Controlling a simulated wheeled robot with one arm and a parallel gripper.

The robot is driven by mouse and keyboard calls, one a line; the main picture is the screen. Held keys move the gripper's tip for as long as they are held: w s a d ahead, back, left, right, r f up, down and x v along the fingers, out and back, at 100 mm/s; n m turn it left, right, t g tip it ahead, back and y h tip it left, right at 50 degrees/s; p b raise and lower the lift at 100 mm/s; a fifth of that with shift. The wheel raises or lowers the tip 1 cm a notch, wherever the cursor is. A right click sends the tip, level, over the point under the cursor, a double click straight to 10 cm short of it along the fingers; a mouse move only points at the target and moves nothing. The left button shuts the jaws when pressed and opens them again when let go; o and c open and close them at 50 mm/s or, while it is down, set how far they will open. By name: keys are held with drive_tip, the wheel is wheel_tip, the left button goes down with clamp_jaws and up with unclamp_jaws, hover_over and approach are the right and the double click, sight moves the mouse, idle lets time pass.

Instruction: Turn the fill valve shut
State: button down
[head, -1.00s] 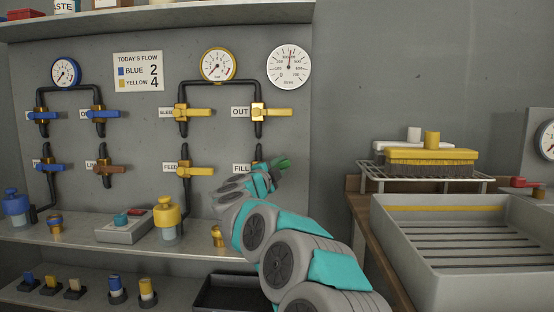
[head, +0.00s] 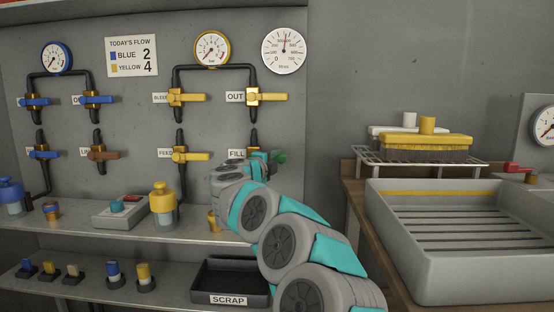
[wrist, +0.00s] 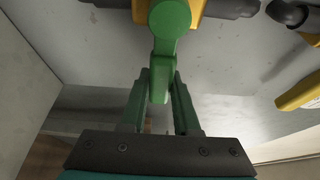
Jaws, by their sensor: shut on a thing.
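The fill valve has a yellow body, seen in the wrist view (wrist: 205,8), with a green lever handle (wrist: 168,25) on a round pivot. The handle points down in that view, toward my gripper. My gripper (wrist: 159,98) is shut on the handle's lower end, one green finger on each side. In the head view the valve is beside the FILL label (head: 237,154), and my gripper (head: 270,158) covers much of it. A green end shows at the right of my gripper; I cannot tell there whether it is handle or finger.
The yellow OUT valve (head: 265,97) is just above, and the FEED valve (head: 190,156) is to the left. A shelf (head: 130,228) with a yellow bottle (head: 163,203) and a small brass fitting (head: 213,222) is below. A grey sink tray (head: 460,260) stands at the right.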

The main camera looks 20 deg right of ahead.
drive_tip(key=shift+f, duration=0.1)
drive_tip(key=c, duration=0.6)
unclamp_jaws()
drive_tip(key=shift+c, duration=0.2)
drive_tip(key=shift+s, duration=0.1)
drive_tip(key=b+v, duration=0.1)
drive_tip(key=v, duration=0.6)
drive_tip(key=shift+s+a, duration=0.15)
drive_tip(key=shift+a, duration=0.1)
